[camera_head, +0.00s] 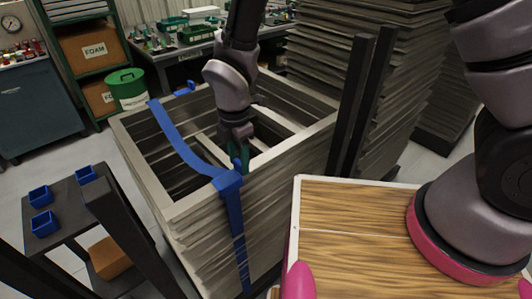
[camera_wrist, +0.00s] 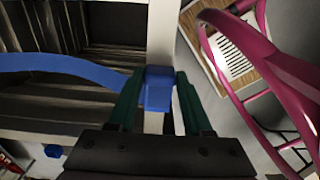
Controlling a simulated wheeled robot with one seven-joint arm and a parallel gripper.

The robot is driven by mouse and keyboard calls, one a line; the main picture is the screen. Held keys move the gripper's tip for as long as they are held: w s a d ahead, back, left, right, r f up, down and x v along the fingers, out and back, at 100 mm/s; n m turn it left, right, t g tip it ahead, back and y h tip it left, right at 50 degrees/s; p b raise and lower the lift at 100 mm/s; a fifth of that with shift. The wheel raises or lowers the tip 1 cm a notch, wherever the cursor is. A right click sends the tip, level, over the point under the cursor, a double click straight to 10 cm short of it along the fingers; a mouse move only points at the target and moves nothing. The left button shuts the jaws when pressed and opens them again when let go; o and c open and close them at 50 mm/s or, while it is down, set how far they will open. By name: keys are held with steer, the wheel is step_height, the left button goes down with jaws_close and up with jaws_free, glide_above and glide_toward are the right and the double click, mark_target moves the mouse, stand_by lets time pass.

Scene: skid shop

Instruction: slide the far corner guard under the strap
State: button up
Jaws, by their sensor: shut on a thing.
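My gripper (camera_head: 240,160) is at the near right top edge of the grey slatted wooden stack (camera_head: 190,235). Its green fingers (camera_wrist: 158,105) are shut on a blue corner guard (camera_wrist: 158,88), which sits at the edge of a pale board. The guard also shows at the stack's edge (camera_head: 228,183). The blue strap (camera_head: 175,135) sags across the open top, meets the edge at the guard and hangs down the near side. In the wrist view the strap (camera_wrist: 60,65) reaches the guard from the left. I cannot tell whether the guard is under it.
A small dark table (camera_head: 65,205) at left bears several blue angular pieces (camera_head: 45,223). A small blue piece (camera_head: 185,88) is at the stack's far edge. Dark posts (camera_head: 360,110) and a tall board stack stand right of it. A green bin (camera_head: 127,90) stands behind.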

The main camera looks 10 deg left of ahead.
mark_target(239, 162)
steer(key=o, duration=1.1)
steer(key=shift+r, duration=0.1)
steer(key=shift+r, duration=2.2)
steer(key=shift+r, duration=0.1)
steer(key=shift+r, duration=1.9)
